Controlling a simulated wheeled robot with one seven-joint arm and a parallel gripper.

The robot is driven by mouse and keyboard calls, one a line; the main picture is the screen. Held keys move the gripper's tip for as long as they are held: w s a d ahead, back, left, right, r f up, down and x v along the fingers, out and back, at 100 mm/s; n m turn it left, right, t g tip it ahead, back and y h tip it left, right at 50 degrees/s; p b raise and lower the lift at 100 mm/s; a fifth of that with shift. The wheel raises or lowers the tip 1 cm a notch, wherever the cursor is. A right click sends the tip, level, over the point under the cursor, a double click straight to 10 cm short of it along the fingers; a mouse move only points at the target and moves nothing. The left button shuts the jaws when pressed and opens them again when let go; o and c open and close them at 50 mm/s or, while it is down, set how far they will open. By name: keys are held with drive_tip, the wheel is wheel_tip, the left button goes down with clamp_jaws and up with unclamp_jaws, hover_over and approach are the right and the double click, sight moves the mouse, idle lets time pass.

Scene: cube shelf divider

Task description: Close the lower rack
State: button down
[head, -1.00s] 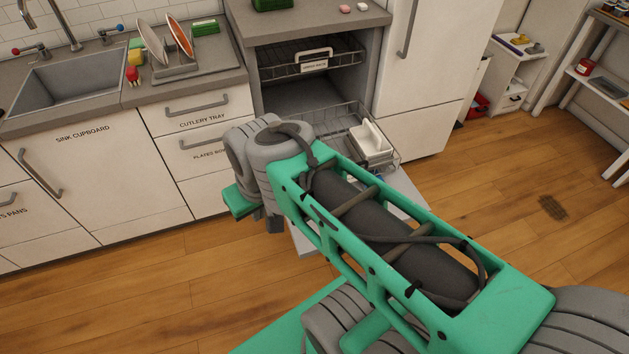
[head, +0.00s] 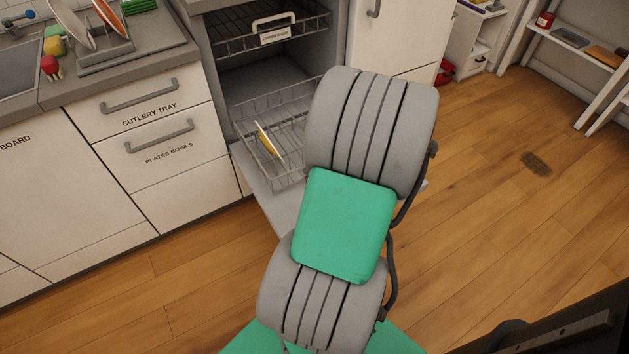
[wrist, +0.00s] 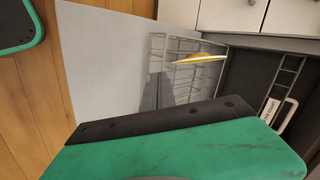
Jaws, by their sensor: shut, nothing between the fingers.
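The lower rack (head: 262,118) is a wire basket pulled out of the dishwasher over its lowered door (head: 262,198). A yellow-and-white plate (head: 266,141) stands in it; my arm hides the rack's right part in the head view. The wrist view shows the rack (wrist: 155,45) and the plate (wrist: 200,58) too. My gripper (wrist: 158,80) shows there as grey fingers, shut and empty, over the door beside the rack's outer end. I cannot tell whether they touch the wires. My arm hides the gripper in the head view.
The upper rack (head: 250,42), with a labelled handle (head: 275,30), sits inside the dishwasher. Drawers (head: 150,120) stand to the left and a white tall cabinet (head: 410,35) to the right. The wooden floor (head: 480,220) at right is open.

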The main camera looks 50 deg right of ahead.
drive_tip(key=s+d+f+m+t+h+b, duration=0.1)
drive_tip(key=s+d+f+m+h, duration=0.1)
drive_tip(key=s+d+f+m, duration=0.3)
drive_tip(key=w+d+f+b, duration=0.2)
drive_tip(key=w+d+f, duration=0.2)
drive_tip(key=w, duration=0.7)
wheel_tip(320, 180, down, 2)
drive_tip(key=shift+w+f+n+b, duration=0.15)
drive_tip(key=shift+w+n+b, duration=0.1)
drive_tip(key=shift+n+b, duration=0.1)
